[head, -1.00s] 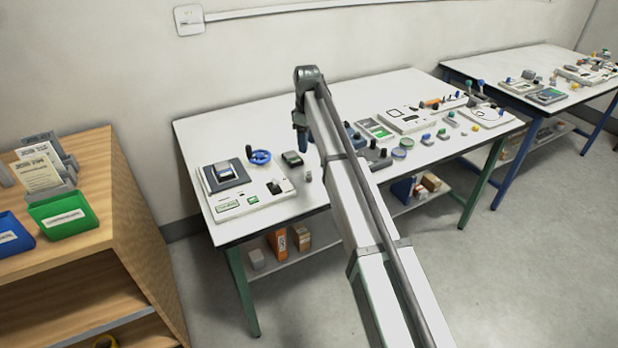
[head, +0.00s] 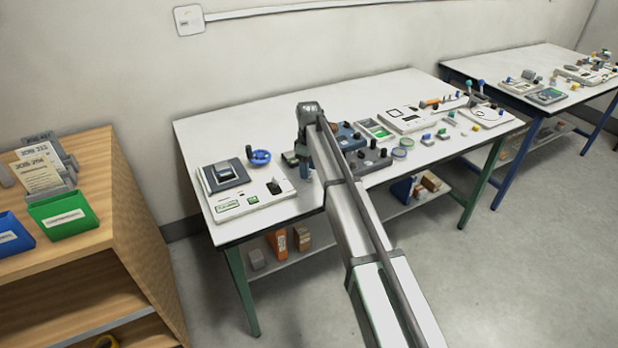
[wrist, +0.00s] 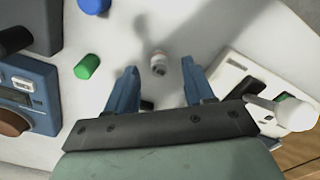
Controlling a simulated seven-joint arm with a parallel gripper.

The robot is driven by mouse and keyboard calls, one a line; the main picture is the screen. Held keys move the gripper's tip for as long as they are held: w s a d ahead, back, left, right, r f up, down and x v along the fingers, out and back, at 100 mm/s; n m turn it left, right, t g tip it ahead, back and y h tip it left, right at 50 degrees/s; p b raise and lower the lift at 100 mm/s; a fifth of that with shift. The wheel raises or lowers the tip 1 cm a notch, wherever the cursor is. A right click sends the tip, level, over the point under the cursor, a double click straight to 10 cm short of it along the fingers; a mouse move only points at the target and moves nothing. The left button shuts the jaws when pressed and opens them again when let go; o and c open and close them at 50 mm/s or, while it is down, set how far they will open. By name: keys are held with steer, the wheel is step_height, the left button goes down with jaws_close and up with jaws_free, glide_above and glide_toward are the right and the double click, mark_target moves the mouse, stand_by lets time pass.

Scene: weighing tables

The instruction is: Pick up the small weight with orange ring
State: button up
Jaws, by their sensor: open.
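In the wrist view, a small grey-white weight (wrist: 158,62) stands on the white table, seen from above. An orange ring cannot be made out on it at this size. My gripper (wrist: 160,74) is open, its two blue fingers on either side of the weight's place in the picture. No contact between fingers and weight shows, and their height above the table is hard to tell. In the head view, my gripper (head: 304,172) points down near the table's front part, right of the white scale, and hides the weight.
A white scale panel (head: 253,205) lies to the left on the table; its edge shows at right in the wrist view (wrist: 228,82). A green cylinder (wrist: 87,66), a blue one (wrist: 94,4) and a blue device (wrist: 28,88) are on the wrist view's left.

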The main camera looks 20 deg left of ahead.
steer(key=shift+f, duration=1.45)
steer(key=shift+c, duration=0.5)
jaws_close()
